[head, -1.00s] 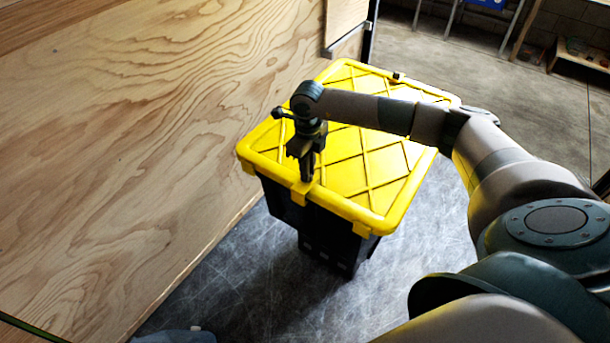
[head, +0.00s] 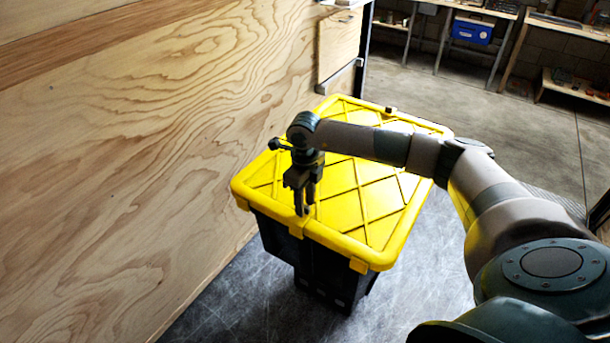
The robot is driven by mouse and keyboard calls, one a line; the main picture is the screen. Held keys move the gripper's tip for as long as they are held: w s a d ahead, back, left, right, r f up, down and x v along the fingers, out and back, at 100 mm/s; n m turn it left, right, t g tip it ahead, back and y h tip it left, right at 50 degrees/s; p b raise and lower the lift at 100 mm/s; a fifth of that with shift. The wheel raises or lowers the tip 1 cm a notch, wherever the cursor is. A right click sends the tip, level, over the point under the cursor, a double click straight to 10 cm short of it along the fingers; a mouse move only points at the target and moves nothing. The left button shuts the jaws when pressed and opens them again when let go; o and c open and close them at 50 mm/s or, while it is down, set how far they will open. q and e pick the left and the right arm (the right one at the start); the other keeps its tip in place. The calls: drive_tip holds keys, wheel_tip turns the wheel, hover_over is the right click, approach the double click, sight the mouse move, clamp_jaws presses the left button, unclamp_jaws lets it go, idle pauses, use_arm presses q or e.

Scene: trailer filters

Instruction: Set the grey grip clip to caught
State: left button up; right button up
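A black tote with a yellow lid (head: 365,205) stands on the floor, lid on. Yellow latches sit along its front rim, one of them (head: 298,228) just below my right gripper (head: 305,208). My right gripper points down at the front rim of the lid, with a narrow gap between its two fingers and nothing seen between them. I cannot tell whether the fingertips touch the lid. I cannot make out a grey grip clip for sure; a small dark piece (head: 390,110) sits on the lid's far rim. My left gripper is not in view.
A plywood wall (head: 140,150) runs close along the left of the tote. Behind are workbenches, one with a blue box (head: 472,28) beneath it. The concrete floor (head: 500,125) behind and right of the tote is clear.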

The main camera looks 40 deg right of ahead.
wheel_tip(320, 180, up, 8)
drive_tip(key=shift+b, duration=1.25)
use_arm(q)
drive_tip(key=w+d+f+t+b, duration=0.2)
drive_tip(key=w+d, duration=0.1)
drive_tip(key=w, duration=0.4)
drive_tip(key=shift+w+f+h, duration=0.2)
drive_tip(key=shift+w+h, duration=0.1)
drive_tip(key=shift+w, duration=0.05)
use_arm(e)
wheel_tip(320, 180, up, 9)
drive_tip(key=shift+f, duration=0.1)
